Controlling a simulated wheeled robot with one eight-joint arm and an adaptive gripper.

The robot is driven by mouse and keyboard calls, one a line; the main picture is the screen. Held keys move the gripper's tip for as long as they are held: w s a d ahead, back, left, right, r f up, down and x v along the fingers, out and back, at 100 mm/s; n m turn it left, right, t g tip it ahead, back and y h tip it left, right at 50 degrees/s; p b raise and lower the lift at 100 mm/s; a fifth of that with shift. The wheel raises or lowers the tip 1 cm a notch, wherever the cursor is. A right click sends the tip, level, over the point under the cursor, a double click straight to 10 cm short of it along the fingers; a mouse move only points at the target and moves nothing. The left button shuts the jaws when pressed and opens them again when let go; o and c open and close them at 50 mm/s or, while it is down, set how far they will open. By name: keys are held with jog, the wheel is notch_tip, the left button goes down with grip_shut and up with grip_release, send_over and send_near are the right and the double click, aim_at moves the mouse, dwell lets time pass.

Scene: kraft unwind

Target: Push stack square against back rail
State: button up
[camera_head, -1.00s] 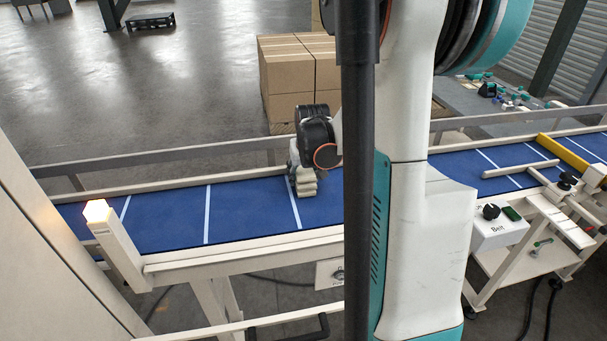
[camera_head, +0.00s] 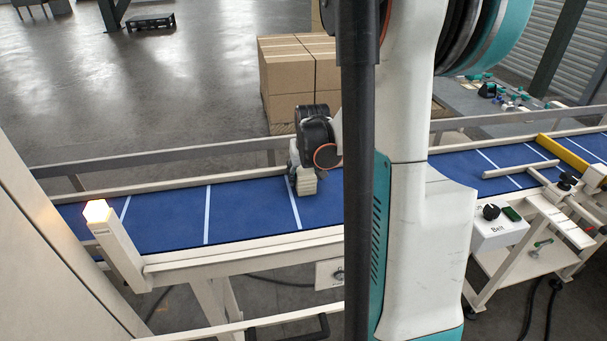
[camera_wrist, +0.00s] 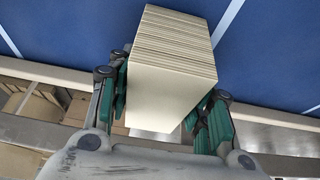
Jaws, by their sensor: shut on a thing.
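The stack (camera_wrist: 178,60) is a block of many thin cream sheets on the blue belt (camera_head: 170,215). In the wrist view it fills the space between the green-padded fingers of my gripper (camera_wrist: 168,107), which is shut on its two sides. In the head view the stack (camera_head: 306,187) is small and partly covered by my gripper (camera_head: 303,170). The back rail (camera_head: 150,188) runs along the belt's far edge and also shows in the wrist view (camera_wrist: 40,72). My gripper hides where the stack and rail would meet, so I cannot tell whether they touch.
Cardboard boxes (camera_head: 292,85) stand behind the belt. A lit lamp post (camera_head: 115,240) stands at the near left. A belt control box (camera_head: 497,228) and a yellow bar (camera_head: 563,152) are at the right. The belt left of the stack is clear.

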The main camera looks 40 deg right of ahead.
jog(key=shift+s+a, duration=0.1)
jog(key=shift+s, duration=0.05)
dwell(0.6)
jog(key=shift+f, duration=0.1)
jog(key=o, duration=1.2)
jog(key=shift+c, duration=0.2)
jog(key=v, duration=1.2)
jog(key=shift+a, duration=0.1)
